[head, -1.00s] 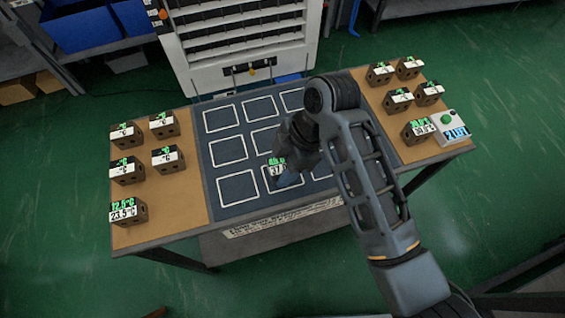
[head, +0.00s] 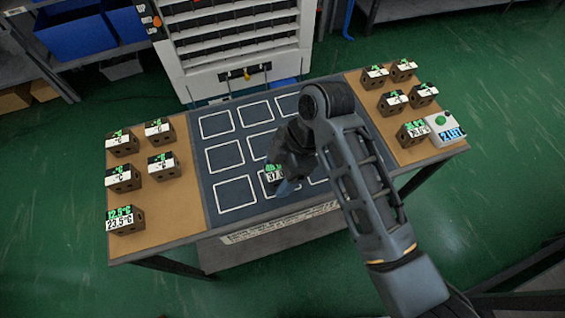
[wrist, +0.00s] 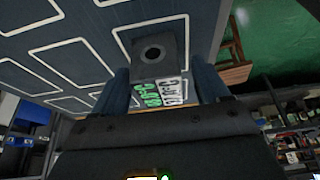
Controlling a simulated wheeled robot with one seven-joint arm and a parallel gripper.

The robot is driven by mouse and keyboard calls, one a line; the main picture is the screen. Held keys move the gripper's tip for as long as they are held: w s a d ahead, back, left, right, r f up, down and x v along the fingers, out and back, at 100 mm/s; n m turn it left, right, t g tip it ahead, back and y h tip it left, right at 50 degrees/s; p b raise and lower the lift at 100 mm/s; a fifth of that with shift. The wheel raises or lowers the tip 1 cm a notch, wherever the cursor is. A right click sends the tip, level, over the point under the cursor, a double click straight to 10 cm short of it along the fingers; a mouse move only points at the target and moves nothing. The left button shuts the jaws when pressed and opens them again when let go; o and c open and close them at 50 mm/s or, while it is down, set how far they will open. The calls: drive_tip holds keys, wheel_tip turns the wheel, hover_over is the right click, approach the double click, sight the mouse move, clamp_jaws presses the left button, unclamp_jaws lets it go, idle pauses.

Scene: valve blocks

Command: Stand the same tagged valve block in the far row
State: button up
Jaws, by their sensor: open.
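A dark tagged valve block (head: 271,176) stands in the near row, middle cell, of the dark blue mat (head: 206,190) with white-outlined cells. Its label reads 37-something, the rest hidden by my gripper. My gripper (head: 287,184) is down at this block, its jaws open. In the wrist view the block (wrist: 156,52) shows a round hole and green and white tags, and lies between the two fingers of my gripper (wrist: 162,84). I cannot tell whether either finger touches it. The far row's left cell (head: 216,124) and middle cell (head: 254,111) look empty; my arm hides part of the right columns.
Several tagged blocks stand on the left tan strip (head: 190,207), one labelled 23.5°C (head: 125,220). Several more stand on the right tan strip (head: 405,150), beside a white box with a green button (head: 441,124). A white rack (head: 235,50) stands behind the table.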

drive_tip(key=p+v, duration=0.1)
drive_tip(key=v, duration=1.1)
drive_tip(key=shift+p, duration=0.3)
